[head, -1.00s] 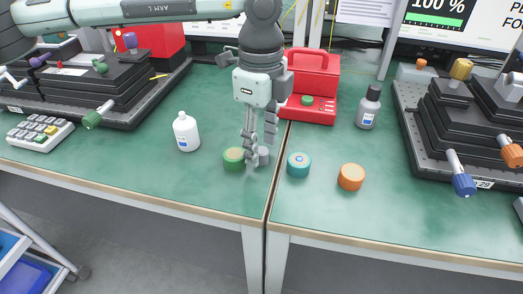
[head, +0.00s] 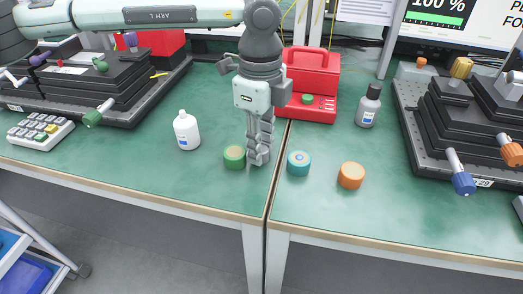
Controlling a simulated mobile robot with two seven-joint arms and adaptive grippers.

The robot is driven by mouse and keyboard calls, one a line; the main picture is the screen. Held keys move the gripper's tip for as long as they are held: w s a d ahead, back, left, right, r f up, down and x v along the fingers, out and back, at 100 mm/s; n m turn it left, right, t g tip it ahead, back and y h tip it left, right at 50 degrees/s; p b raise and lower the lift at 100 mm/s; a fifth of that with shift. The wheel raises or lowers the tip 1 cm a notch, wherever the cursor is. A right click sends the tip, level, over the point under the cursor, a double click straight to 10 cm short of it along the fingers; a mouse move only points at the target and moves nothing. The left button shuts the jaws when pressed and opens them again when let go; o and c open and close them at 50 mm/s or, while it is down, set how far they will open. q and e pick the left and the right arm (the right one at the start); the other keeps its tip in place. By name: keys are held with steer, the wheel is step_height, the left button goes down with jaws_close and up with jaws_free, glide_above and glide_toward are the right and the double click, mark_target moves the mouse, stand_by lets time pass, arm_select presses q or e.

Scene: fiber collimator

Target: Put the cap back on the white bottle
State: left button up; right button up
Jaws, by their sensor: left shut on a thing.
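The white bottle (head: 186,132) stands upright on the green bench, left of my left gripper, with its narrow white top bare. My left gripper (head: 259,156) points down at the bench near the middle seam. Its fingers are closed together on a small grey cap, which is almost wholly hidden between them. I cannot tell whether the cap still touches the bench. My right gripper is out of view.
A green roll (head: 234,157) lies close left of the gripper, a teal roll (head: 298,163) and an orange roll (head: 351,176) to its right. Behind are a red box (head: 309,88) and a grey bottle (head: 368,106).

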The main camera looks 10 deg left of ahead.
arm_select(q)
steer(key=shift+r, duration=0.6)
step_height(320, 180, up, 3)
steer(key=shift+w+f+b, duration=0.1)
steer(key=shift+b, duration=0.2)
steer(key=s+a+r+b, duration=0.1)
steer(key=s+a+r, duration=0.6)
steer(key=s, duration=0.2)
steer(key=shift+a, duration=0.15)
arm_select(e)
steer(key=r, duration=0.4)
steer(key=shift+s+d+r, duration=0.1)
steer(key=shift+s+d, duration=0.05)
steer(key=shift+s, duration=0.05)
arm_select(q)
steer(key=shift+s, duration=0.1)
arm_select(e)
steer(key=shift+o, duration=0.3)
